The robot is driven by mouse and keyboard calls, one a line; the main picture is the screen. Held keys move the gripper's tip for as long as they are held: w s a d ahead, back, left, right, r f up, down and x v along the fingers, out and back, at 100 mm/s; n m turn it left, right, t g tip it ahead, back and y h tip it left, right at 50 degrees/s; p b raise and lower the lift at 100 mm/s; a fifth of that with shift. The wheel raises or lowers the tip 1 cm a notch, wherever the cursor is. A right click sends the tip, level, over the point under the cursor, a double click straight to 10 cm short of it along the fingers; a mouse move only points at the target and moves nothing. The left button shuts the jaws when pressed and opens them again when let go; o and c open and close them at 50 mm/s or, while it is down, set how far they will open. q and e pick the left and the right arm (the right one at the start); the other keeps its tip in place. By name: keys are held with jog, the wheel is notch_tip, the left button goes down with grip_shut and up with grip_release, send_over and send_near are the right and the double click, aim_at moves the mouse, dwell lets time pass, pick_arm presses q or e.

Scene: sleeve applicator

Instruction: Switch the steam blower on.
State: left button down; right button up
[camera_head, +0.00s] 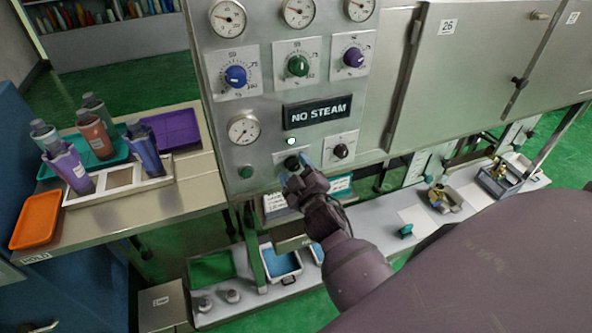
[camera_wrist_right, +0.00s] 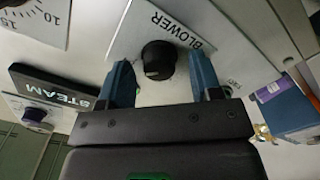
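The black blower knob (camera_wrist_right: 158,60) sits on a white plate (camera_wrist_right: 195,22) lettered BLOWER in the right wrist view. My right gripper (camera_wrist_right: 163,82) is open, with its two blue fingers pointing at the panel. The knob lies between the lines of the fingers, with a visible gap on each side; I see no contact. In the head view my right gripper (camera_head: 292,170) is at the lower part of the steel panel (camera_head: 225,115), its fingertips largely hidden by the hand. The panel's sign (camera_head: 317,112) reads NO STEAM, and a green lamp (camera_head: 291,141) glows below it. My left gripper is not in view.
Another black knob (camera_head: 341,151) is just right of my right gripper. Coloured dials and gauges fill the panel above. A side table (camera_head: 150,205) with bottles and an orange tray (camera_head: 36,219) stands left. A bench (camera_head: 385,226) with small items runs below.

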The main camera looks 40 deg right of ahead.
jog(key=v, duration=1)
jog(key=shift+s+b, duration=0.3)
jog(key=shift+s, duration=0.05)
jog(key=shift+a, duration=0.15)
jog(key=s+a+f+m+g+y, duration=0.1)
jog(key=s+f+m+g+y, duration=0.1)
jog(key=f, duration=0.6)
jog(key=s+a+f+m+g+y, duration=0.1)
jog(key=s+f+m+g, duration=0.2)
jog(key=s+f, duration=0.4)
jog(key=shift+s+f+g+y, duration=0.25)
jog(key=shift+f+g+y, duration=0.2)
jog(key=shift+f, duration=0.2)
